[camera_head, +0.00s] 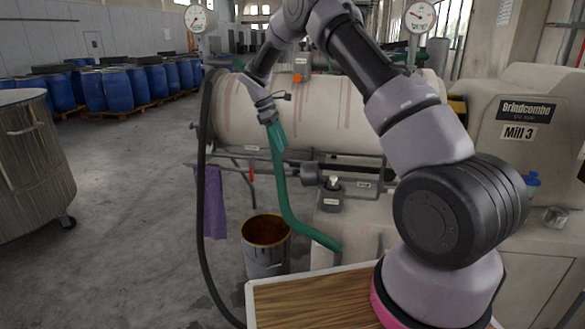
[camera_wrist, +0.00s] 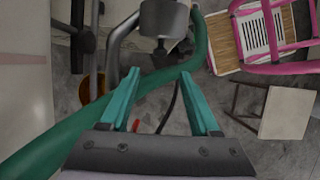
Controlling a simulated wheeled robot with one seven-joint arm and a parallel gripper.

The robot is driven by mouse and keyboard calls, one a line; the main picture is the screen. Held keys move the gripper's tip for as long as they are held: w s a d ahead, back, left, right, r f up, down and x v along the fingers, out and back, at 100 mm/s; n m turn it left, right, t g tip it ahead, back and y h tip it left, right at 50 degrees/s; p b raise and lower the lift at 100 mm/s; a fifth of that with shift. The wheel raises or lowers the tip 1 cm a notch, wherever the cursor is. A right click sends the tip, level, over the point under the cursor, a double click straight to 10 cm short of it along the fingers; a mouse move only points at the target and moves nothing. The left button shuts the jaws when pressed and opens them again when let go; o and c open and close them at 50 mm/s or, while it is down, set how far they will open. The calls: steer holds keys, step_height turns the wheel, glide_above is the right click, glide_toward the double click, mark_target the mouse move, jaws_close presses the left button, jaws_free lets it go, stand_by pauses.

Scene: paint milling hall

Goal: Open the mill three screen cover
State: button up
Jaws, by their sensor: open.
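Mill 3 stands ahead, with a long pale drum (camera_head: 320,115) streaked with red and a cream housing (camera_head: 545,135) at right bearing the "Mill 3" label (camera_head: 518,133). I cannot tell for sure which part is the screen cover. My gripper (camera_head: 278,148) points down in front of the drum's left part. Its teal fingers stand apart in the wrist view (camera_wrist: 159,76), with nothing clearly held. A green hose (camera_head: 289,205) hangs close below the fingers in the head view. In the wrist view the hose (camera_wrist: 60,145) crosses behind the fingers; contact cannot be told. My arm hides part of the drum and housing.
A bucket with brown contents (camera_head: 265,262) stands on the floor below the drum. A purple cloth (camera_head: 214,202) and a black hose (camera_head: 201,215) hang at its left. A metal vat (camera_head: 30,165) on wheels stands far left. Blue barrels (camera_head: 117,90) line the back. Floor between is clear.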

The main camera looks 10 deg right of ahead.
mark_target(305, 174)
steer(key=x, duration=1)
jaws_close()
steer(key=shift+r, duration=0.1)
stand_by(1.1)
